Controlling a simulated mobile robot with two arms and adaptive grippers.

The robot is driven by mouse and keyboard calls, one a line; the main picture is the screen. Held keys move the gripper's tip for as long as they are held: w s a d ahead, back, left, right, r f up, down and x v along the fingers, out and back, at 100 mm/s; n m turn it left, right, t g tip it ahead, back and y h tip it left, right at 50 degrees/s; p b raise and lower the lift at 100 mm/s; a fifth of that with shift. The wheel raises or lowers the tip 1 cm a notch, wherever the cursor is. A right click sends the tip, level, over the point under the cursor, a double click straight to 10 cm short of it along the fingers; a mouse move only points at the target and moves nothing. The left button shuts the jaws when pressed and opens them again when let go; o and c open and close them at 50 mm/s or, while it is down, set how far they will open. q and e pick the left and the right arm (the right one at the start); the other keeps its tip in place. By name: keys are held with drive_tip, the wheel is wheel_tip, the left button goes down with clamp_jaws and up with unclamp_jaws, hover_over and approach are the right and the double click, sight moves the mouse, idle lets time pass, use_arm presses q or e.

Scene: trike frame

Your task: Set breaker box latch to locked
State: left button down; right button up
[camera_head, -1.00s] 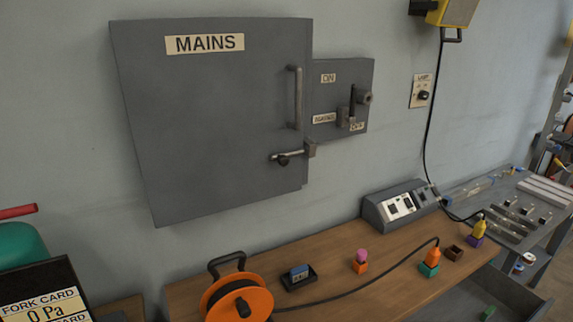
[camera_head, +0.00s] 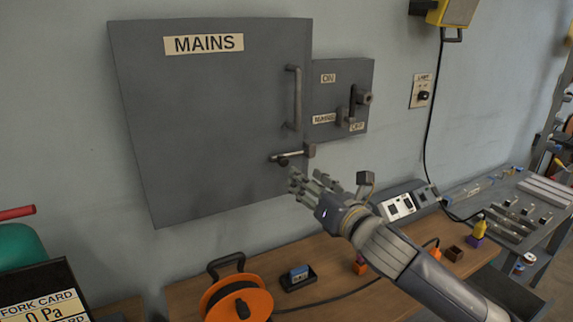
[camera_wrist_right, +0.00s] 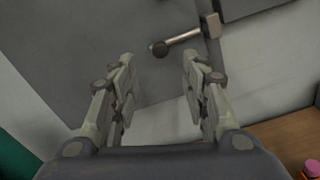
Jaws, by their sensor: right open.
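The grey breaker box (camera_head: 215,120) hangs on the wall, its door marked MAINS and shut. Its latch (camera_head: 290,155) is a light metal bar with a dark round knob, lying nearly level across the door's lower right edge. In the right wrist view the latch (camera_wrist_right: 183,37) shows beyond the fingertips, its knob near the middle. My right gripper (camera_head: 300,182) is just below the latch in the head view. In the right wrist view the gripper (camera_wrist_right: 157,62) is open and empty, apart from the latch. My left gripper is not in view.
A vertical door handle (camera_head: 294,97) is above the latch. A switch box (camera_head: 342,98) with a lever adjoins on the right. The wooden bench (camera_head: 330,297) below holds an orange cable reel (camera_head: 262,302), a small tray (camera_head: 299,280) and a grey socket box (camera_head: 402,200).

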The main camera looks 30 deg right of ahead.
sight(285, 163)
drive_tip(key=w+p, duration=0.2)
drive_tip(key=w, duration=0.6)
drive_tip(key=shift+w+p, duration=0.4)
drive_tip(key=shift+w+a+f, duration=0.1)
drive_tip(key=shift+w, duration=0.7)
clamp_jaws()
